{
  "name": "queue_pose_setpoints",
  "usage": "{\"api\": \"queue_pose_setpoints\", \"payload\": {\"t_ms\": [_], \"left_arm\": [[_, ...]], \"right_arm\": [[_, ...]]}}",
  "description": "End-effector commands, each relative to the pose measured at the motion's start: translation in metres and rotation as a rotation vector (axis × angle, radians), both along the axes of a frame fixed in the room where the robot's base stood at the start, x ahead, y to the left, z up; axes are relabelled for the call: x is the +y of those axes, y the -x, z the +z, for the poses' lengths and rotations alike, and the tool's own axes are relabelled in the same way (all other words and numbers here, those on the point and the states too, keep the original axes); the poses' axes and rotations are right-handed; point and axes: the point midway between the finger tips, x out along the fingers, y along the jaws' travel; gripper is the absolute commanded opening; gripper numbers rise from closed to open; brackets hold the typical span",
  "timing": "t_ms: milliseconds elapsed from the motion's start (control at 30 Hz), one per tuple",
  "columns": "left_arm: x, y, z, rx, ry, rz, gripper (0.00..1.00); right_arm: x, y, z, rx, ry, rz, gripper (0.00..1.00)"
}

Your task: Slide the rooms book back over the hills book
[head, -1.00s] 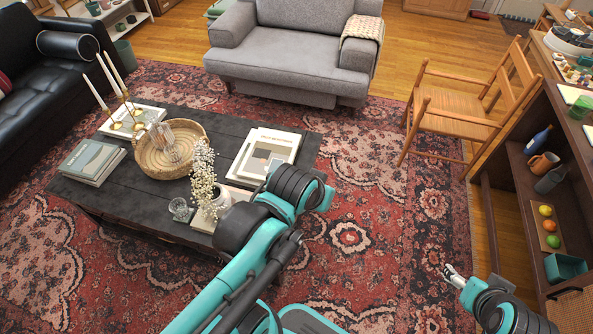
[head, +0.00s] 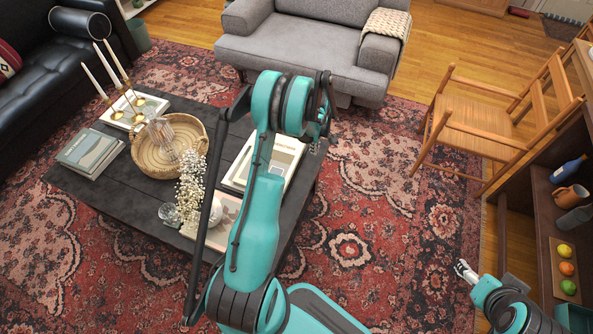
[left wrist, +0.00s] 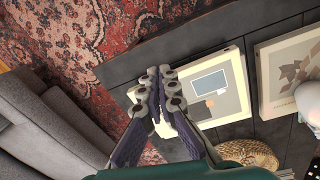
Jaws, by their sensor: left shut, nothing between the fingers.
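A pale book with a framed picture on its cover (head: 285,160) lies at the right end of the dark coffee table, partly behind my left arm. It also shows in the left wrist view (left wrist: 236,90). It appears to lie on another pale book, but I cannot read the titles. A second pale book with a leaf-like picture (left wrist: 291,66) lies beside it. My left gripper (left wrist: 160,72) is shut and empty, its fingers over the near edge of the picture book in the wrist view; contact is unclear. My right gripper (head: 463,268) hangs over the rug at the right, away from the table.
The coffee table (head: 130,205) also holds a woven tray (head: 150,160), candlesticks (head: 128,112), a grey-green book stack (head: 88,153), a glass (head: 169,212) and a vase of white flowers (head: 190,185). A grey armchair (head: 300,45) and wooden chair (head: 475,130) stand beyond.

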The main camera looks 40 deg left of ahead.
Motion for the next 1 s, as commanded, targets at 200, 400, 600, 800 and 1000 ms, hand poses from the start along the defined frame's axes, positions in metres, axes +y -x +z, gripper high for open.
{"api": "queue_pose_setpoints", "payload": {"t_ms": [200, 400, 600, 800, 1000], "left_arm": [[0.026, 0.01, -0.07, 0.054, 0.032, 0.189, 0.0], [0.03, 0.014, -0.094, 0.067, 0.038, 0.234, 0.0], [0.03, 0.014, -0.129, 0.067, 0.038, 0.233, 0.0], [0.03, 0.014, -0.173, 0.066, 0.038, 0.231, 0.0], [0.048, 0.02, -0.187, 0.066, 0.038, 0.235, 0.0]], "right_arm": [[0.0, 0.0, 0.002, 0.0, 0.0, 0.0, 0.72], [0.0, 0.0, -0.002, 0.0, 0.0, 0.0, 0.72], [0.0, 0.0, -0.017, 0.0, 0.0, 0.0, 0.72], [0.0, 0.0, -0.034, 0.0, 0.0, 0.0, 0.72], [0.0, 0.0, -0.047, 0.0, 0.0, 0.0, 0.72]]}}
